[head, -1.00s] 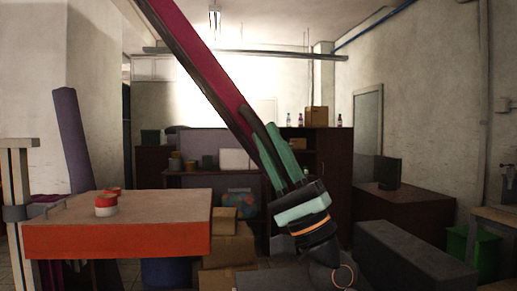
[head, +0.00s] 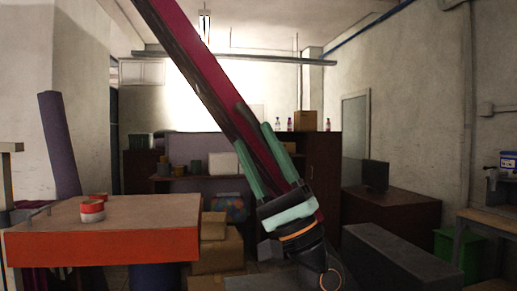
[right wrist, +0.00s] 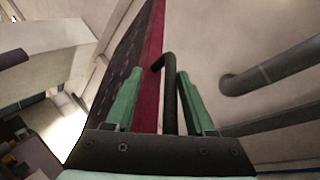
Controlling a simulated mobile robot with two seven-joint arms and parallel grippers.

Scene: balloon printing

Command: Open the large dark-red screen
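The large dark-red screen (head: 205,72) is a long dark-framed panel, raised and steeply tilted. It runs from the top edge of the head view down to my right gripper. My right gripper (head: 256,140), with two green fingers, is at its lower end. In the right wrist view the fingers (right wrist: 158,88) are spread apart, with a black bent handle (right wrist: 169,85) and the red screen edge (right wrist: 152,75) between them. The handle is nearer the right finger; I cannot tell whether they touch. My left gripper is not in view.
Cardboard boxes (head: 220,250) and a dark cabinet (head: 318,170) are behind. A long grey box (head: 395,258) lies at right.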

